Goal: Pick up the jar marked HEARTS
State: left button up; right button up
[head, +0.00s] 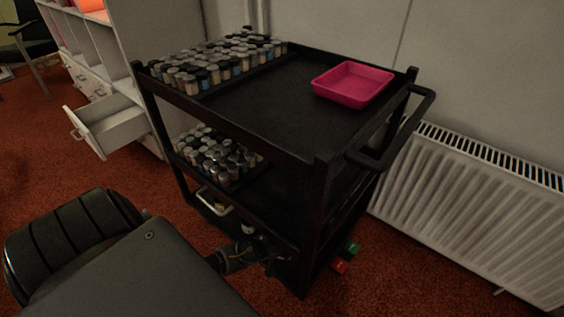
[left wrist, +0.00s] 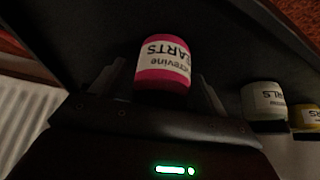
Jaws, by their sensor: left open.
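A pink jar (left wrist: 163,72) with a white label stands out in the left wrist view. The label is upside down there and the letters ARTS can be read; its start is cut off by the curve. My left gripper (left wrist: 160,88) is open, with one finger on each side of this jar. I cannot tell whether the fingers touch it. In the head view my left gripper (head: 268,262) is a dark shape low at the black cart (head: 300,130), by its lower shelf. The pink jar cannot be made out there. My right gripper is not in view.
A grey-white jar (left wrist: 263,100) and a yellow jar (left wrist: 305,116) stand to the right in the wrist view. Jars crowd the cart's upper two shelves. A pink tray (head: 352,84) sits on top. A radiator (head: 470,210) is at right; an open drawer (head: 105,122) at left.

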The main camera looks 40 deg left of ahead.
pick_arm(q)
jog(key=c, duration=1.1)
jog(key=shift+r, duration=0.1)
